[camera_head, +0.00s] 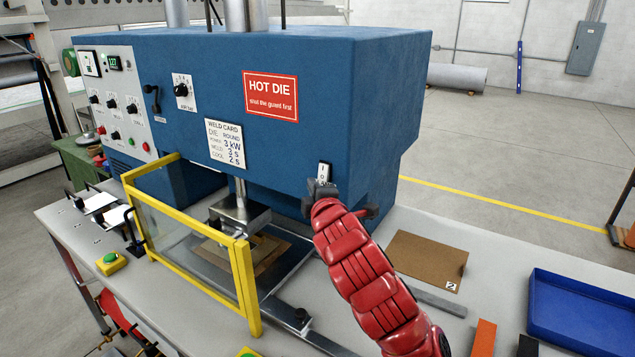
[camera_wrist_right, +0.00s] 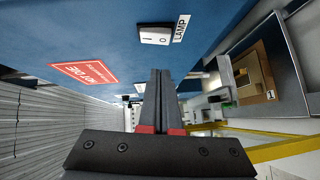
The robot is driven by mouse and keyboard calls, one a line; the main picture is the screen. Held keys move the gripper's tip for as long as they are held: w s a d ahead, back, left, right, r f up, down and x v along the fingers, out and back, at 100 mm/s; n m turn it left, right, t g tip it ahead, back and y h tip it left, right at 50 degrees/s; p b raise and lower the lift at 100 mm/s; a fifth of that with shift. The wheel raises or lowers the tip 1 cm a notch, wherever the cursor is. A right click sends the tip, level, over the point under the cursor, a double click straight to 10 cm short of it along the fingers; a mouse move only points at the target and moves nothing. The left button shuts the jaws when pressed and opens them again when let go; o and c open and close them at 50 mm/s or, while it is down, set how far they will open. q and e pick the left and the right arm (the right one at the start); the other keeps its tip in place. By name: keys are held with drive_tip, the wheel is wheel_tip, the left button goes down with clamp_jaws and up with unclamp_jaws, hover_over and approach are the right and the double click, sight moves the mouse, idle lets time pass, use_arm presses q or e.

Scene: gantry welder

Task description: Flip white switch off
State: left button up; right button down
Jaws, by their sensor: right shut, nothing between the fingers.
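The white switch (camera_head: 324,172) is a small rocker on the front of the blue machine, near its lower right corner. It also shows in the right wrist view (camera_wrist_right: 155,35), marked with a line and a circle, beside a LAMP label (camera_wrist_right: 180,27). I cannot tell which side is pressed in. My right gripper (camera_head: 319,188) is just below the switch in the head view, its red arm reaching up from the lower right. In the right wrist view its fingers (camera_wrist_right: 160,75) are together and empty, with a gap to the switch. My left gripper is not seen.
The blue machine (camera_head: 345,80) carries a red HOT DIE sign (camera_head: 270,96) and a weld card (camera_head: 225,143). A yellow-framed guard (camera_head: 243,280) stands left of my arm. A brown board (camera_head: 427,261) and a blue tray (camera_head: 580,310) lie to the right.

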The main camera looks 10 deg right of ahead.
sight(319, 176)
drive_tip(key=w+d, duration=0.1)
drive_tip(key=d+p, duration=0.1)
drive_tip(key=w+p, duration=0.1)
drive_tip(key=shift+w+d+f, duration=0.25)
drive_tip(key=shift+w+d, duration=0.05)
drive_tip(key=shift+d, duration=0.1)
drive_tip(key=shift+w+f, duration=0.1)
drive_tip(key=shift+f, duration=0.05)
